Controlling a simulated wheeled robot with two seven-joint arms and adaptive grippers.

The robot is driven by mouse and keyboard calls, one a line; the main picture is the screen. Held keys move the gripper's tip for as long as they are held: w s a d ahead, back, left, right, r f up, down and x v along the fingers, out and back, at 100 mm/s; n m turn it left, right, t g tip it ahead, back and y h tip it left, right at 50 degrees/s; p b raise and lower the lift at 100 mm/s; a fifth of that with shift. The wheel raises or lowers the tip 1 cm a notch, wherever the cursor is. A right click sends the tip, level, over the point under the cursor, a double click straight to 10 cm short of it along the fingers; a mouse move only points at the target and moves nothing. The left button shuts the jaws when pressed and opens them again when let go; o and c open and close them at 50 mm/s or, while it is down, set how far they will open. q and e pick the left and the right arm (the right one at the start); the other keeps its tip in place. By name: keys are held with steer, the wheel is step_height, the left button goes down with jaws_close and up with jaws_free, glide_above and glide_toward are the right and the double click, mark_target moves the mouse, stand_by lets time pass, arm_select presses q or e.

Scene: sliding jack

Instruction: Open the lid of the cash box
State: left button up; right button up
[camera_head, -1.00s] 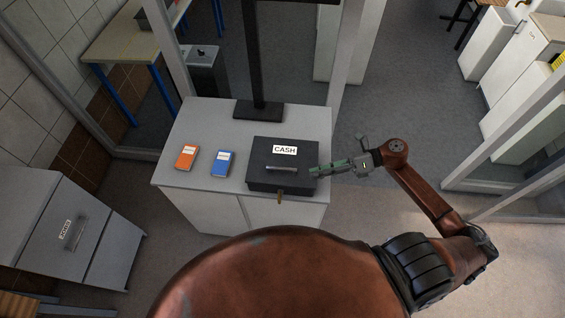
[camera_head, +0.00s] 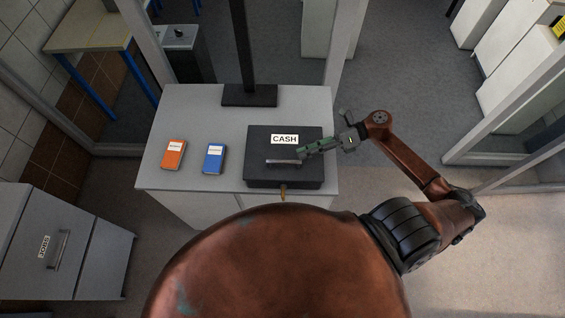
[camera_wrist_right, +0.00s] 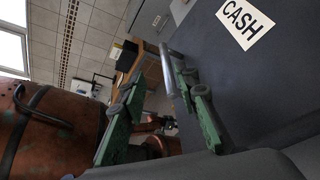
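The dark cash box (camera_head: 262,141) is closed and stands on the grey cabinet, its lid marked with a white CASH label (camera_head: 285,139). A metal bar handle (camera_head: 281,162) lies across the lid below the label. My right gripper (camera_head: 301,152) reaches in from the right over the lid, its tips by the handle's right end. In the right wrist view, the two green fingers of my right gripper (camera_wrist_right: 160,88) are spread apart. The handle (camera_wrist_right: 167,70) shows in the gap between them there; contact cannot be told. My left gripper is out of view.
A black post on a base (camera_head: 249,96) stands behind the box. A grey drawer cabinet (camera_head: 90,260) stands at lower left.

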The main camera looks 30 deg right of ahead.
mark_target(284, 161)
steer(key=shift+s+f+b, duration=0.1)
steer(key=shift+f+b, duration=0.3)
steer(key=shift+f, duration=0.35)
steer(key=shift+p+x, duration=0.3)
steer(key=shift+x, duration=0.55)
steer(key=x, duration=0.2)
steer(key=p+x, duration=0.1)
steer(key=x, duration=0.2)
steer(key=shift+r, duration=0.25)
steer(key=shift+w+a+f+p, duration=0.2)
steer(key=shift+a+f+p, duration=0.15)
steer(key=shift+a, duration=0.15)
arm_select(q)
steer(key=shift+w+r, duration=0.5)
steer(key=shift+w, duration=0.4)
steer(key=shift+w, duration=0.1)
arm_select(e)
steer(key=shift+c, duration=0.7)
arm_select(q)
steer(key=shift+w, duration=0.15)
arm_select(e)
jaws_close()
